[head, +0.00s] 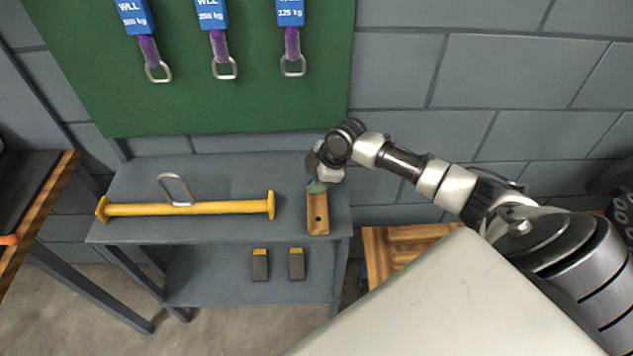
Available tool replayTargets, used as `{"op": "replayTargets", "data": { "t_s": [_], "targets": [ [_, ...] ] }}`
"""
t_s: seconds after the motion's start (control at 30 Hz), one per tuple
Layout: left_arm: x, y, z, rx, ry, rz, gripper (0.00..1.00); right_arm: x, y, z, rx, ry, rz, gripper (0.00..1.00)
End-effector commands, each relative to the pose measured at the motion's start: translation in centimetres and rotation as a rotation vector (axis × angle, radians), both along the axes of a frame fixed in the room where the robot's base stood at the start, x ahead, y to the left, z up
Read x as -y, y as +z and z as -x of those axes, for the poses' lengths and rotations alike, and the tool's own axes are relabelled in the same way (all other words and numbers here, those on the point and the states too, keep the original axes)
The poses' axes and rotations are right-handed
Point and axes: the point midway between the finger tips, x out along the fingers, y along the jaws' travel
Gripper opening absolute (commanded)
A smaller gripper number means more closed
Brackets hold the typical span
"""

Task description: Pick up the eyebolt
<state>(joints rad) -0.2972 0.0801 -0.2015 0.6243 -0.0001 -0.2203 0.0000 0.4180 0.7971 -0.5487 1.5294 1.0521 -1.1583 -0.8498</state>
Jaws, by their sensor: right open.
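I cannot make out an eyebolt for certain; one may be hidden under my right gripper. My right gripper (317,186) is open, pointing down over the far end of a small wooden block (318,215) on the grey shelf unit's top. The block has a dark hole in its visible near part; its far end is covered by the gripper. I cannot tell whether the fingers touch anything. My left gripper is not in view.
A yellow lifting beam (225,209) with a metal link lies left of the block on the shelf unit (140,178). Slings with blue tags (211,14) hang on a green board (180,105) behind. Two dark, yellow-topped blocks (260,268) (296,267) are on the lower shelf.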

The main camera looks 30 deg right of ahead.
Motion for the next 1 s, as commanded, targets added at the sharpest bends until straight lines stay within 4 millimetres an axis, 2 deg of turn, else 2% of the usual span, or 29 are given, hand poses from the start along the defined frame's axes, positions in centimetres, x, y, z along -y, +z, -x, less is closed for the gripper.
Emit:
{"op": "replayTargets", "data": {
  "t_s": [0.27, 0.37, 0.57, 0.6, 1.0],
  "targets": [
    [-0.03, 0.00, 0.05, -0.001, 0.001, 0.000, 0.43, -0.13, -0.52, -0.17, 0.001, 0.000, 0.002, 0.45],
    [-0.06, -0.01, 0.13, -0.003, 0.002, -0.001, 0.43, -0.12, -0.51, -0.17, 0.001, 0.000, 0.002, 0.32],
    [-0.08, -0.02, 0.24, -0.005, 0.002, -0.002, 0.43, -0.12, -0.49, -0.17, 0.001, 0.000, 0.002, 0.02],
    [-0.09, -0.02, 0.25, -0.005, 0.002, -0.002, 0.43, -0.11, -0.49, -0.17, 0.002, 0.000, 0.002, 0.00],
    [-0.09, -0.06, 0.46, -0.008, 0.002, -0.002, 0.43, -0.02, -0.30, -0.27, 0.005, -0.001, 0.004, 0.00]
  ]
}}
